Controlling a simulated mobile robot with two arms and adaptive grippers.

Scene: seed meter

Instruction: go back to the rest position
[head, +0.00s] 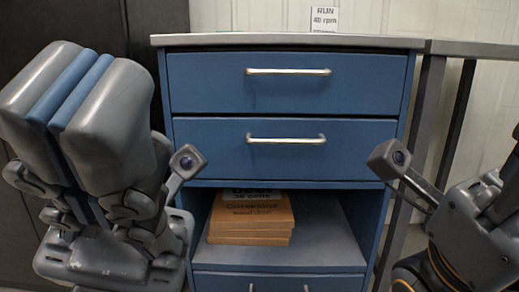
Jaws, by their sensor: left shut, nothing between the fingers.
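My left gripper (70,88) is large and close at the left, its grey fingers pointing up with their blue pads together. Nothing shows between them. It is in front of the dark panel and left of the blue cabinet, apart from the drawers as far as I can tell. My right arm's wrist (472,235) comes in at the lower right, with a small camera on a stalk. The fingers of my right gripper are outside the picture.
A blue cabinet (285,93) with silver handles and a grey top stands ahead; its visible drawers are shut. Flat orange-brown boxes (250,215) are stacked in its open shelf. A small "RUN 40 rpm" sign (324,19) stands behind the top. A grey-legged table (475,48) adjoins at right.

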